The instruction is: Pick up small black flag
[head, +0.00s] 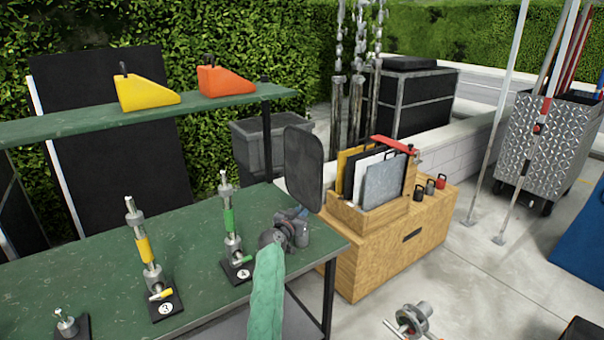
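A thin black flag (350,178) stands among yellow, white and grey panels in the wooden box; only its edge shows between the panels. A second black panel (304,167), upright with rounded corners, shows in front of the box's left side. My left gripper (298,222), at the end of a green arm, is just below this rounded panel, by the right end of the green table. Its fingers are small and dark, and I cannot tell whether they are shut or touch the panel.
Metal stands with yellow and green bands are on the green table (95,265). The wooden box (385,255) also carries small handled weights (430,186). A green shelf (60,128) holds yellow and orange wedges. Open floor lies to the right.

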